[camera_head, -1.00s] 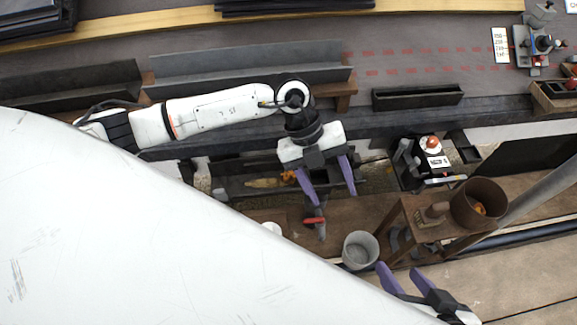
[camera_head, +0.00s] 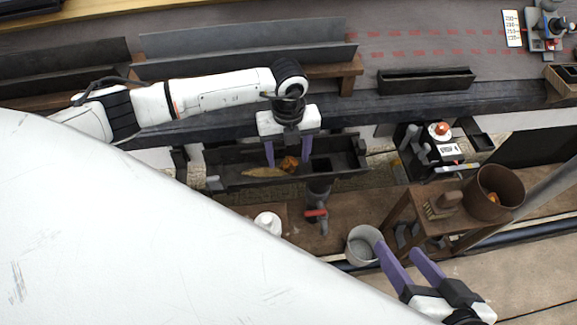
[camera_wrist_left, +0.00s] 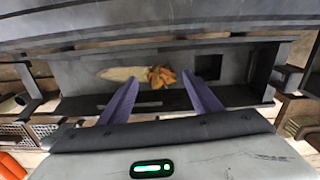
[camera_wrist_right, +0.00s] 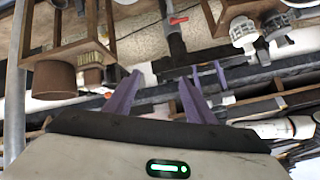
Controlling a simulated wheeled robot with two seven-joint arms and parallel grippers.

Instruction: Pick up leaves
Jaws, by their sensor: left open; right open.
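Orange-brown leaves (camera_head: 289,164) lie in a clump in a dark gutter trough (camera_head: 226,180). A long pale tan leaf-like piece (camera_head: 262,172) lies just left of the clump. In the left wrist view the leaves (camera_wrist_left: 160,77) and the pale piece (camera_wrist_left: 122,74) lie ahead of the fingertips. My left gripper (camera_head: 287,162) is open, its purple fingers either side of the clump; I cannot tell if they touch it. My right gripper (camera_head: 398,252) is open and empty near the grey bucket (camera_head: 361,250). A brown round container (camera_head: 497,190) holds something orange (camera_head: 493,198).
A square outlet hole (camera_wrist_left: 208,66) is in the trough right of the leaves. A wooden stand (camera_head: 437,226) carries a brush (camera_head: 441,206) and the brown container. A red-handled pipe (camera_head: 317,213) hangs below the trough. A white jar (camera_head: 268,222) stands left of it.

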